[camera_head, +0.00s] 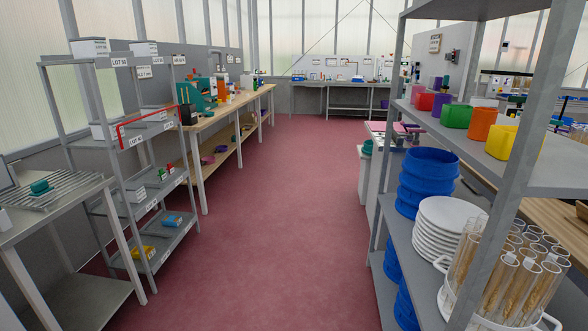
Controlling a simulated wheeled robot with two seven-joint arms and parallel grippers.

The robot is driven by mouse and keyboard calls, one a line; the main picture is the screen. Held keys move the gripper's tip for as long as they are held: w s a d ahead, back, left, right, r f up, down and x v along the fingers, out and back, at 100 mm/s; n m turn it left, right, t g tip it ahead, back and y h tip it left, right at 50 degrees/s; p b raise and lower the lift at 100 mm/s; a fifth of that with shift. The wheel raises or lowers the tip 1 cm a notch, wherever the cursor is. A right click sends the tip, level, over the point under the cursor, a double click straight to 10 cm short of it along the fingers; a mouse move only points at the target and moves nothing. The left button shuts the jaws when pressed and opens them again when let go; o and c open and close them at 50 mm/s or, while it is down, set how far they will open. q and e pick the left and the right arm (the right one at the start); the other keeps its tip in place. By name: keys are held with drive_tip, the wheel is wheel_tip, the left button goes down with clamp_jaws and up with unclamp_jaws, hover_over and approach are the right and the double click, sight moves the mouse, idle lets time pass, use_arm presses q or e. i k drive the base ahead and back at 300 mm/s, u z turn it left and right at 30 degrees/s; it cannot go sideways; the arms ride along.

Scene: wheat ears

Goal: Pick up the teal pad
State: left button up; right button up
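A small teal block-like thing (39,187) lies on a wire rack on the grey metal table at the left edge; it looks most like the teal pad, but it is too small to be sure. A larger teal upright thing (194,94) stands on the wooden bench further back on the left. Small teal round things (367,147) sit at the end of the counter right of the aisle. Neither of my grippers shows in the head view.
A grey shelf unit (140,210) with labelled lot boxes stands on the left. At right, a grey shelf (480,138) holds coloured pots, blue tubs (427,175), white plates (447,228) and glass tubes of wheat. The red floor (265,220) between is clear.

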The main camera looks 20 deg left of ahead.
sight(42, 189)
drive_tip(key=u, duration=0.7)
drive_tip(key=i, duration=2.25)
drive_tip(key=u, duration=0.95)
